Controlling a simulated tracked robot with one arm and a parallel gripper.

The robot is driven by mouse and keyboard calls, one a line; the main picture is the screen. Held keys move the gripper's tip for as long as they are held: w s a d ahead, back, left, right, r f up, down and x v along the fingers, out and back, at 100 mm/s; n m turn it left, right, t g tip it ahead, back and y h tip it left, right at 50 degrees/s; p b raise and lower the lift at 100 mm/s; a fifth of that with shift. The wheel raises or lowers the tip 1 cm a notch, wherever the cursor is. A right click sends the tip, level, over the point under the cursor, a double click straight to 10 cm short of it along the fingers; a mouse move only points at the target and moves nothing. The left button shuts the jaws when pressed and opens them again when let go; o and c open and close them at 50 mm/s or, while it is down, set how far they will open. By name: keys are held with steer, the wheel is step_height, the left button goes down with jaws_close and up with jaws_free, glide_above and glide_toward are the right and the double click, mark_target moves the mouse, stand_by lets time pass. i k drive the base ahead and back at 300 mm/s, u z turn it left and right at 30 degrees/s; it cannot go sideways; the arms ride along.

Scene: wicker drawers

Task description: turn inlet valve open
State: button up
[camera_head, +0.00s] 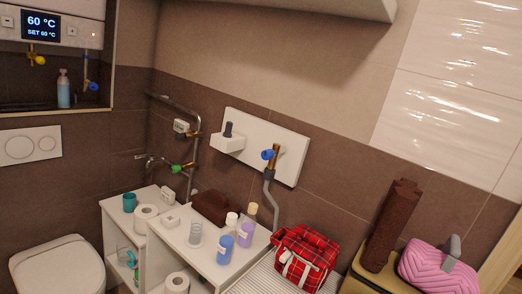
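Several valves are in view, and I cannot tell which one is the inlet valve. A yellow-handled valve (39,60) and a blue-handled valve (92,86) hang under the white water heater (85,33) at the upper left. A green-handled valve (177,167) sits on the pipework in the corner. A blue-knobbed brass valve (269,155) is on the white wall panel (290,168), with a grey hose (270,200) running down from it. My gripper is not in view. Nothing touches any of the valves.
White shelves (190,252) hold bottles (225,247), a brown folded item (216,207) and paper rolls. A toilet (60,265) is at the lower left. A red plaid bag (305,257), brown roll (390,225) and pink bag (440,268) stand at the lower right.

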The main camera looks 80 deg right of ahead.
mark_target(266, 154)
steer(key=z, duration=0.5)
steer(key=i, duration=1.1)
steer(key=z, duration=0.7)
steer(key=k, duration=0.75)
steer(key=z, duration=0.25)
steer(key=i, duration=0.8)
steer(key=u, duration=0.15)
